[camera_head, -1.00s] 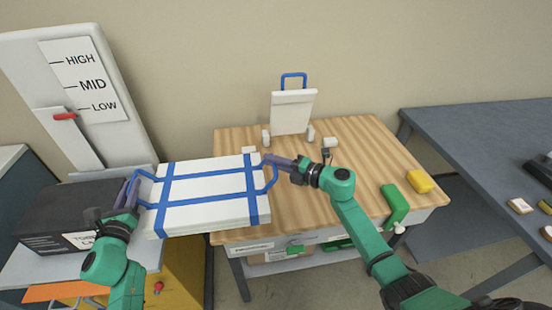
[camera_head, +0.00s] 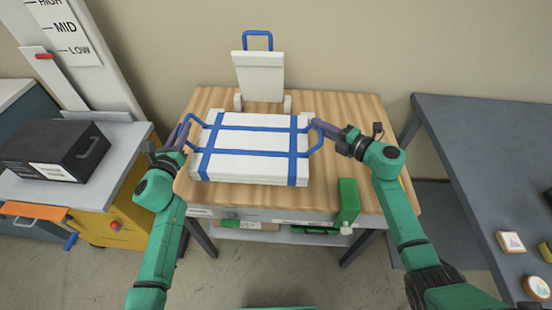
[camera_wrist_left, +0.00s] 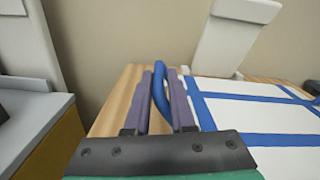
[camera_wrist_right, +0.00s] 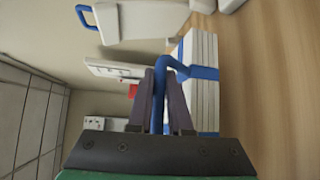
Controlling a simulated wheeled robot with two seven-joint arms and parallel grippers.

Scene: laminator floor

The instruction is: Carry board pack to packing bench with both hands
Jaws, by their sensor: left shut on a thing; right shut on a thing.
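The board pack (camera_head: 255,137) is a flat stack of white boards bound with blue straps, with a blue loop handle at each end. It is over the wooden top of the packing bench (camera_head: 335,200); whether it touches the top is unclear. My left gripper (camera_head: 181,138) is shut on the left blue handle, which stands between the fingers in the left wrist view (camera_wrist_left: 160,90). My right gripper (camera_head: 322,128) is shut on the right blue handle, which also shows between the fingers in the right wrist view (camera_wrist_right: 160,95). The pack looks about level.
A white upright stand with a blue handle (camera_head: 259,75) is at the bench's back. A green object (camera_head: 348,202) is at the front right edge. A black box (camera_head: 60,150) sits on the grey-topped cabinet at left. A dark grey table (camera_head: 480,170) is at right.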

